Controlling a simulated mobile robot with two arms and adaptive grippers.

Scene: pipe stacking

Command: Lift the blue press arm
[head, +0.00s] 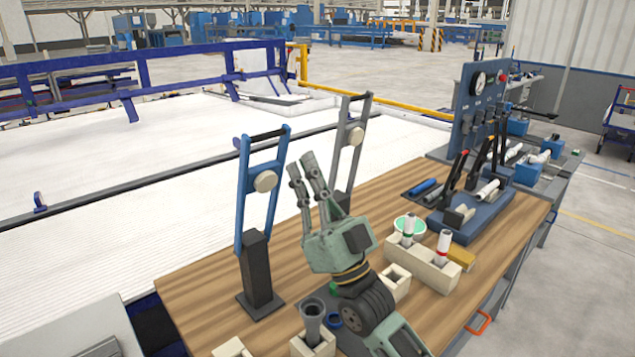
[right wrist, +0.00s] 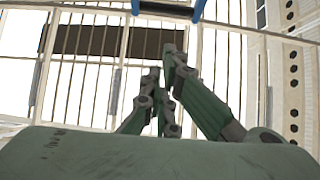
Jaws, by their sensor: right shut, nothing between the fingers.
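The blue press arm (head: 242,190) stands upright on a dark post at the left of the wooden table. It has two blue side rails, a black bar across the top and a round pale disc. My right gripper (head: 305,168) points upward, just right of the blue press arm in the head view and apart from it. Its fingers are shut and empty. In the right wrist view the shut fingers (right wrist: 163,75) point up the picture. A dark bar between two blue ends (right wrist: 198,10), apparently the top of the press arm, shows at the upper edge beyond the fingertips. My left gripper is not in view.
A similar grey press arm (head: 368,118) stands behind my right gripper. Bare wood lies left of my forearm.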

